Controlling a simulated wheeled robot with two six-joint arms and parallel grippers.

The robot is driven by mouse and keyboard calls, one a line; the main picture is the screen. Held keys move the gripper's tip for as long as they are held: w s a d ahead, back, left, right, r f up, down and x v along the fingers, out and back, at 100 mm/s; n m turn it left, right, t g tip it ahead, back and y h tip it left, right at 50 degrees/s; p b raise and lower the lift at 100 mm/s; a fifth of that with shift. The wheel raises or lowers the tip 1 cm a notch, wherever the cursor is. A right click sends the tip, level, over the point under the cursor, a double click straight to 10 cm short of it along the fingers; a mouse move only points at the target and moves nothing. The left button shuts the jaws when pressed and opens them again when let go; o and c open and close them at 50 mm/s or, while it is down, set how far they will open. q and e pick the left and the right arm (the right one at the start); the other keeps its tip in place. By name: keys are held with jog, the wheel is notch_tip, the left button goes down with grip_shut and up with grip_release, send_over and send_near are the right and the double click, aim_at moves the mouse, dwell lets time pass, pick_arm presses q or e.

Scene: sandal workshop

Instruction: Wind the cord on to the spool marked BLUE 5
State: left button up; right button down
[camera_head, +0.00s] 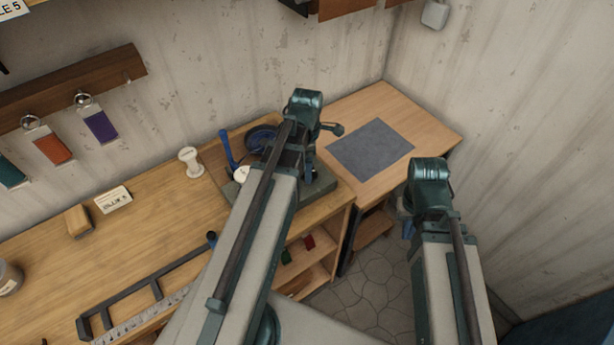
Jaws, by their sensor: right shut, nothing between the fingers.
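A white spool (190,161) stands upright on the wooden bench, left of a winding device with a grey base (318,186). The device carries a dark blue reel (262,137), a blue lever (227,149) and a white round part (241,174). A small knob (335,129) shows at its right. A white card (114,200) with small lettering ending in 5 lies on the bench. My left arm crosses in front of the device, and its gripper is not visible. My right gripper (407,224) is mostly hidden behind its arm, low beside the bench, shut and empty.
A grey mat (371,149) lies bare on the right bench. A black frame (155,288), a ruler (145,318), a wooden block (78,221) and a jar (9,278) occupy the left bench. Coloured tags (101,126) hang from a wall rail (70,88). Open shelves are below the bench.

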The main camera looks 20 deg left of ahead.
pick_arm(q)
jog(key=shift+f+b, duration=0.8)
jog(key=shift+f, duration=0.5)
pick_arm(e)
notch_tip(320, 180, down, 3)
jog(key=shift+r, duration=0.2)
pick_arm(q)
jog(key=c, duration=1.2)
jog(key=shift+c, duration=0.2)
